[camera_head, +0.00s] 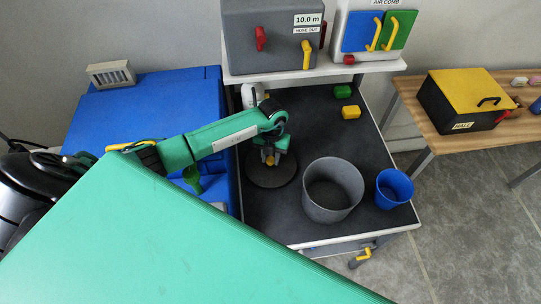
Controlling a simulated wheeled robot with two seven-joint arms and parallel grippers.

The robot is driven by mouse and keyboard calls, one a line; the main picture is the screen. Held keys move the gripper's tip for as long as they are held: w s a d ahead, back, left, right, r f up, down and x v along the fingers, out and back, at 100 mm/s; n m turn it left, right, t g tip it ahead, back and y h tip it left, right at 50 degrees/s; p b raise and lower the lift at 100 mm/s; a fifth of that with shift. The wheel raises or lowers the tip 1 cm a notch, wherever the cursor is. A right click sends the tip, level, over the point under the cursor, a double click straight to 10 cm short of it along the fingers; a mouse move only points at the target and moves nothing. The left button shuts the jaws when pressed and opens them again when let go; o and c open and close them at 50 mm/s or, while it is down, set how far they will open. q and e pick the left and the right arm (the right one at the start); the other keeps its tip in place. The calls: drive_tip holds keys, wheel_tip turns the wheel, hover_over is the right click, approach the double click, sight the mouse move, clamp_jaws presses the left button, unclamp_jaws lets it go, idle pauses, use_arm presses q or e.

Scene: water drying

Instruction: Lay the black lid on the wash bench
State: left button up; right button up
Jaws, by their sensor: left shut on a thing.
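The black lid (268,180) is a round, dark disc over the black top of the wash bench (340,100), left of the grey bucket. My left gripper (270,159) points down over the lid's middle and is shut on it. A small yellow part shows at the fingertips. The lid looks level and close to the bench top; I cannot tell whether it touches it. The grip itself is partly hidden by the wrist. My right gripper is not in view.
A grey bucket (332,190) and a blue cup (393,188) stand to the right of the lid. A green block (342,91) and a yellow block (351,112) lie farther back. A grey box (272,45) sits on the shelf behind. The bench middle is clear.

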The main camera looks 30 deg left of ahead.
use_arm(q)
drive_tip(key=shift+f, duration=0.2)
drive_tip(key=shift+f, duration=0.2)
drive_tip(key=o, duration=1)
drive_tip(key=shift+r, duration=0.1)
